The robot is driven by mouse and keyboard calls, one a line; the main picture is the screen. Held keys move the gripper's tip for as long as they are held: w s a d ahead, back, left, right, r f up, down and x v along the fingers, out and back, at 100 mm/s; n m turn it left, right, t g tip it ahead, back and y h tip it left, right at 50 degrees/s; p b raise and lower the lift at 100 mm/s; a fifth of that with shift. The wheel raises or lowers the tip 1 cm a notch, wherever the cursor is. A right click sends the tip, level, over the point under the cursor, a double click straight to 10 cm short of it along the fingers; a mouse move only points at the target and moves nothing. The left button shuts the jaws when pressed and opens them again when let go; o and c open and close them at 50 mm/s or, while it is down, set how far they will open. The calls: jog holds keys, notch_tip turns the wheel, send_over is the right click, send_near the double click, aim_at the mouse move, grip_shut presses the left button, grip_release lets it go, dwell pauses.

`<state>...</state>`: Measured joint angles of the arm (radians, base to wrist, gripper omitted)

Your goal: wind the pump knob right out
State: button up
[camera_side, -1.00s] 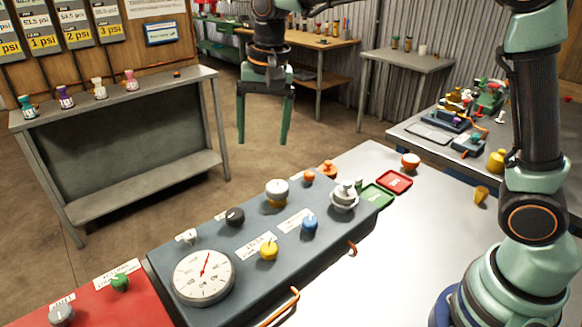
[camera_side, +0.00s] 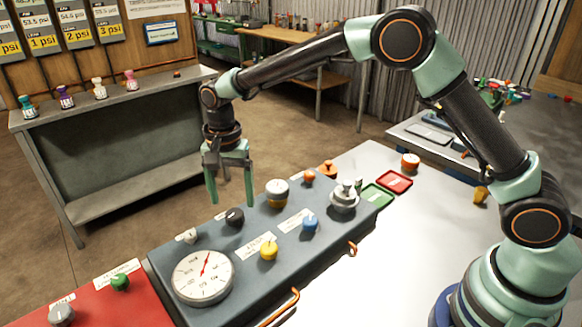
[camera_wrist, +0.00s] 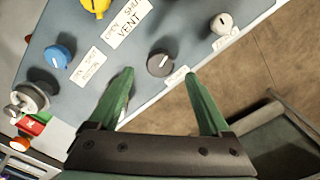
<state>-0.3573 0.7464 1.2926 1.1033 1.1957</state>
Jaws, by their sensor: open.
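My gripper (camera_side: 231,198) is open and empty, pointing down over the far edge of the blue-grey panel (camera_side: 205,236). A black knob (camera_side: 235,217) sits on the panel just below the fingertips in the side view. In the wrist view the black knob (camera_wrist: 160,63) shows between and just beyond the green fingertips (camera_wrist: 159,76), and nothing touches it that I can see. Its small label (camera_wrist: 177,76) is too blurred to read, so I cannot tell for sure which knob is the pump knob. A pale line marks the black knob's top.
Around it on the panel are a white knob (camera_side: 188,236), a yellow knob (camera_side: 269,250), a blue knob (camera_side: 310,224), a silver-topped brass part (camera_side: 277,193) and a round gauge (camera_side: 203,276). Red and green trays (camera_side: 394,181) lie at right.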

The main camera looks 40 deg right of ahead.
aim_at(234, 213)
jog(key=shift+f, duration=2.15)
grip_shut()
jog(key=shift+n, duration=0.3)
jog(key=n, duration=0.3)
jog(key=shift+n, duration=0.4)
jog(key=n, duration=0.3)
jog(key=shift+n, duration=0.3)
jog(key=n, duration=0.7)
jog(key=shift+r, duration=0.1)
